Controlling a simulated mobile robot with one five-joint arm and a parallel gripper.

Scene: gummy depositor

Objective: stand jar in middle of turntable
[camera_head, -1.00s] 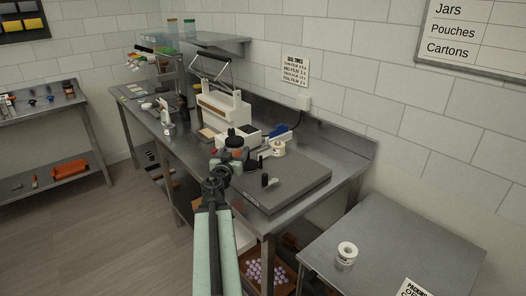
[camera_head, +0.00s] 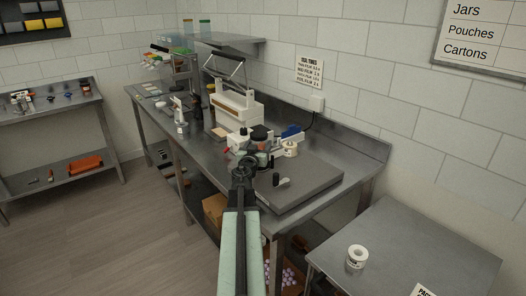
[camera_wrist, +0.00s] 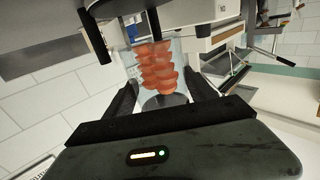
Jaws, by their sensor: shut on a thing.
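The jar (camera_wrist: 158,66) is clear, with orange-red gummies inside, and fills the middle of the wrist view. My gripper (camera_wrist: 163,92) is shut on it, with a dark finger on each side. In the head view my gripper (camera_head: 250,160) reaches over the front of the steel bench, left of a dark grey slab. A dark round top shows just above the gripper, and the jar body is mostly hidden behind the gripper. I cannot clearly make out the turntable; it may be behind my arm and the jar. I cannot tell whether the jar touches anything below.
A white sealer (camera_head: 237,106) stands behind the gripper. The grey slab (camera_head: 312,183) bears a small black upright cylinder (camera_head: 276,179). A white tape roll (camera_head: 290,148) stands behind the slab.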

